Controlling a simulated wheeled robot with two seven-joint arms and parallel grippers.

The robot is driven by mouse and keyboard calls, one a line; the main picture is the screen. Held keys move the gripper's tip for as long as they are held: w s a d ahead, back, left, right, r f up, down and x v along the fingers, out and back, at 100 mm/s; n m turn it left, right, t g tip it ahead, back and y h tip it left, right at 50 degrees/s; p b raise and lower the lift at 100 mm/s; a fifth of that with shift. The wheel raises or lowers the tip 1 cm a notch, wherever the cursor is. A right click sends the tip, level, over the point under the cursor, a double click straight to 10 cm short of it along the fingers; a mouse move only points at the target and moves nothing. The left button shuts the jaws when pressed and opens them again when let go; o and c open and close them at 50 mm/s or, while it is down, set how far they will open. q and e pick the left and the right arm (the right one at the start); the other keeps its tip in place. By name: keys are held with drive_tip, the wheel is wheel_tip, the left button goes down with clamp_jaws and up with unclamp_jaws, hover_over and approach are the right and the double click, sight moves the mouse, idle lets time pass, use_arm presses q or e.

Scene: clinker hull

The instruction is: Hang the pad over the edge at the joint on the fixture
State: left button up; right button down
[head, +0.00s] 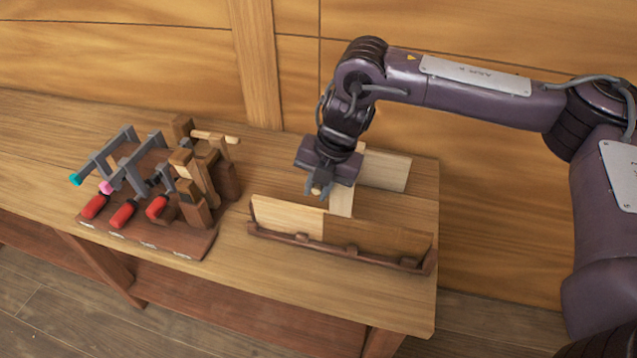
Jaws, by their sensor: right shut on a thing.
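The fixture is a dark reddish-brown rail (345,253) with short posts along the bench front. It holds a light board (288,217) on the left and a darker board (375,240) on the right, upright and meeting at a joint (324,226). My right gripper (319,191) points down above and behind the boards, near the joint. It is shut on a small tan wooden piece (317,187), which I take to be the pad. The fingers and gripper body hide most of it, so its shape is unclear. My left gripper is out of view.
Pale wood pieces (388,170) lie on the bench behind my right gripper. At left, a brown rack (190,241) holds several clamps with red handles (124,214) and wooden clamps (192,190). A wooden wall stands behind. Bare bench (330,290) lies before the fixture.

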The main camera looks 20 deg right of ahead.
wheel_tip(320, 180, down, 13)
drive_tip(key=b, duration=0.9)
drive_tip(key=shift+f, duration=0.2)
drive_tip(key=shift+d+f, duration=0.1)
drive_tip(key=shift+f, duration=0.15)
idle(0.3)
drive_tip(key=c, duration=1.2)
unclamp_jaws()
drive_tip(key=shift+c, duration=0.2)
drive_tip(key=shift+r, duration=0.1)
drive_tip(key=b+v, duration=0.1)
drive_tip(key=v, duration=0.6)
drive_tip(key=shift+r+b, duration=0.3)
drive_tip(key=shift+b, duration=0.1)
drive_tip(key=shift+d, duration=0.1)
